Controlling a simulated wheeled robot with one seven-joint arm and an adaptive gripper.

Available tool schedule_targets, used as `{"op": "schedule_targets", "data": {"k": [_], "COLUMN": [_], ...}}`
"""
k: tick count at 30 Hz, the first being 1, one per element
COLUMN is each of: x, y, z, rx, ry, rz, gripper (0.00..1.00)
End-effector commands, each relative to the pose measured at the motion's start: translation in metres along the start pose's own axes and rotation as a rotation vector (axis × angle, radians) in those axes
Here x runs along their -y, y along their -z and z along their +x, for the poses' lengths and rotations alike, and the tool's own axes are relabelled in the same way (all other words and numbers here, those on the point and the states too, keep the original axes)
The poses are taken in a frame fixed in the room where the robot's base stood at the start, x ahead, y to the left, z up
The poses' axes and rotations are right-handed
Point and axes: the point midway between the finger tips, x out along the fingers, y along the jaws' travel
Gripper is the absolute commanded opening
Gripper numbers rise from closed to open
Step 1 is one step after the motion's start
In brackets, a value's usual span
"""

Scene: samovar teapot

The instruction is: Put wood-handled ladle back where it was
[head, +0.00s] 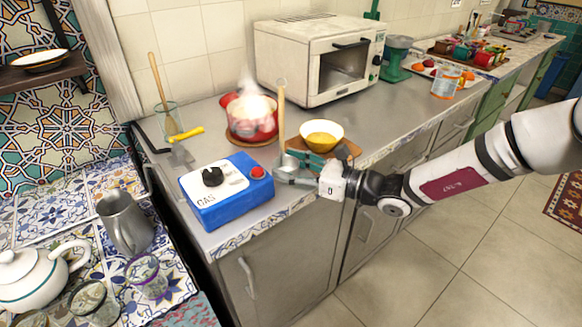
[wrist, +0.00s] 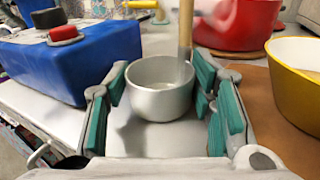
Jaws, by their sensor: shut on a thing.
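The wood-handled ladle (head: 281,108) stands upright over the counter, its wooden handle pointing up and its metal cup low by my gripper. In the wrist view the round grey metal cup (wrist: 158,98) sits between my teal finger pads, with the handle (wrist: 186,28) rising behind it. My gripper (head: 290,168) is shut on the ladle; it also shows in the wrist view (wrist: 160,76). The cup is just right of the blue gas box and in front of the red pot. Whether the cup's bottom touches the counter cannot be told.
A blue gas box (head: 228,200) stands left of my gripper. A steaming red pot (head: 250,130) is behind, and a yellow bowl (head: 322,140) is on a brown board to the right. A glass jar (head: 168,122) holds a wooden utensil. A white oven (head: 315,55) stands behind.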

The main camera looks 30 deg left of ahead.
Motion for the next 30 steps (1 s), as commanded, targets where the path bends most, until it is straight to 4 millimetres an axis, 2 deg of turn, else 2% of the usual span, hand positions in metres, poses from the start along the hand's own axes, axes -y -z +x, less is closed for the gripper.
{"op": "schedule_targets", "data": {"k": [8, 9, 20, 26, 30], "x": [0.0, 0.0, 0.001, 0.002, 0.001], "y": [0.002, 0.002, -0.002, -0.002, -0.002], "z": [0.0, 0.0, -0.001, -0.028, -0.058], "rx": [0.001, 0.0, 0.0, 0.0, 0.0], "ry": [0.0, 0.0, 0.003, 0.005, 0.005], "rz": [0.0, 0.0, -0.003, -0.001, -0.001], "gripper": [0.12, 0.58, 0.58, 0.58, 0.58]}}
